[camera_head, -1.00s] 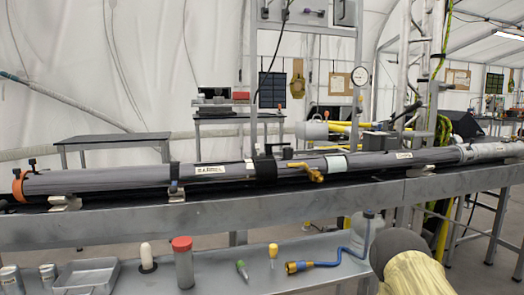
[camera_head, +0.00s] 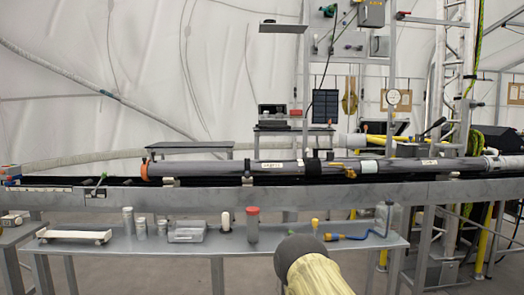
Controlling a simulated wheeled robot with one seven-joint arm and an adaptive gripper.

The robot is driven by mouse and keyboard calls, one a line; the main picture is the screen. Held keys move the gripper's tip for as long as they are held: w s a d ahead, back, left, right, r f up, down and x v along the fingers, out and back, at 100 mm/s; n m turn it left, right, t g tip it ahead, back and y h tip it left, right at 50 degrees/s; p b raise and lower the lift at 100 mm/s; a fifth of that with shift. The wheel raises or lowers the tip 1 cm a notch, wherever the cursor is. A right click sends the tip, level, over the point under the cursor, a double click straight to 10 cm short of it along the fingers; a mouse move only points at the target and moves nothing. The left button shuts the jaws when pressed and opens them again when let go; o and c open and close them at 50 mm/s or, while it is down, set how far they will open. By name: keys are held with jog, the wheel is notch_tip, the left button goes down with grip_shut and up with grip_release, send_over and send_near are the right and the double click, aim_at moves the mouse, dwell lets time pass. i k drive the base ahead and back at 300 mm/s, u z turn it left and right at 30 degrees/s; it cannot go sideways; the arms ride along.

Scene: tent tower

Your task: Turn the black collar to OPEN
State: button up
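A long grey tube (camera_head: 210,168) lies level along a metal rail (camera_head: 330,193). A black collar (camera_head: 313,166) sits around the tube right of its middle, between a white label (camera_head: 272,166) and a brass fitting (camera_head: 350,168). Lettering on the labels is too small to read, so I cannot tell the collar's setting. A thin black band (camera_head: 247,168) also crosses the tube further left. A grey rounded part of my arm with a yellow sleeve shows at the bottom, well in front of the collar and apart from it. My gripper is not in view.
A lower shelf (camera_head: 120,245) in front of the rail holds a red-capped cylinder (camera_head: 252,224), a white-topped piece (camera_head: 226,220), a clear tray (camera_head: 187,232) and a blue hose (camera_head: 365,236). An upright frame (camera_head: 306,90) rises behind the tube. A lattice mast (camera_head: 440,90) stands at right.

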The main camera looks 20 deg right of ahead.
aim_at(313, 165)
jog(key=u, duration=0.4)
jog(key=i, duration=1.8)
jog(key=z, duration=1.15)
jog(key=i, duration=0.5)
jog(key=z, duration=0.4)
